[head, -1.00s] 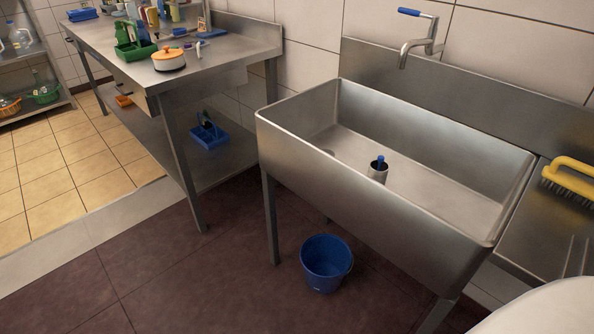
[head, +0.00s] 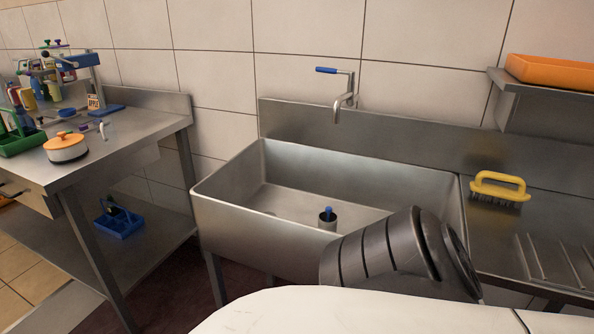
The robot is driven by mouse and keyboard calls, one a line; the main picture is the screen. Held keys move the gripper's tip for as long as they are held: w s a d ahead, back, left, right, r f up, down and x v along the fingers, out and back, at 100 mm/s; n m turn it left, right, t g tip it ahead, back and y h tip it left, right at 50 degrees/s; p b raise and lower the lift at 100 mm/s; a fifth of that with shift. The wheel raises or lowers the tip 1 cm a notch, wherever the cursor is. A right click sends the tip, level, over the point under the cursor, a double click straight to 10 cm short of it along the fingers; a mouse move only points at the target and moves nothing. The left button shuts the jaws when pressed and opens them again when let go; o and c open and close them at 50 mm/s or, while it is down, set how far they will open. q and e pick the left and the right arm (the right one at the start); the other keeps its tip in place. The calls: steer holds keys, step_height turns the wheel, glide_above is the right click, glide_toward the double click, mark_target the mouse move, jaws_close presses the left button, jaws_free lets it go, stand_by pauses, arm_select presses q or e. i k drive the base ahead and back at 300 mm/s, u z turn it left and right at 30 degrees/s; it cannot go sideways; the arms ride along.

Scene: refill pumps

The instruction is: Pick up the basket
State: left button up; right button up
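A green basket (head: 22,142) stands on the steel table at the left edge of the head view, partly cut off by the frame. A blue basket-like carrier (head: 120,222) sits on the table's lower shelf, with a dark item in it. I cannot tell which of these is the basket meant. Neither of my grippers is in view. A dark, ribbed part of my arm shows in front of the sink, and a white part of my body fills the bottom of the view.
A yellow-handled brush (head: 500,187) lies right. An orange tray (head: 550,70) sits on a wall shelf. A white pot with an orange lid (head: 66,147) and several bottles stand on the table (head: 125,150).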

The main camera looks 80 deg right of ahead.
mark_target(328, 219)
steer(key=z, duration=1.6)
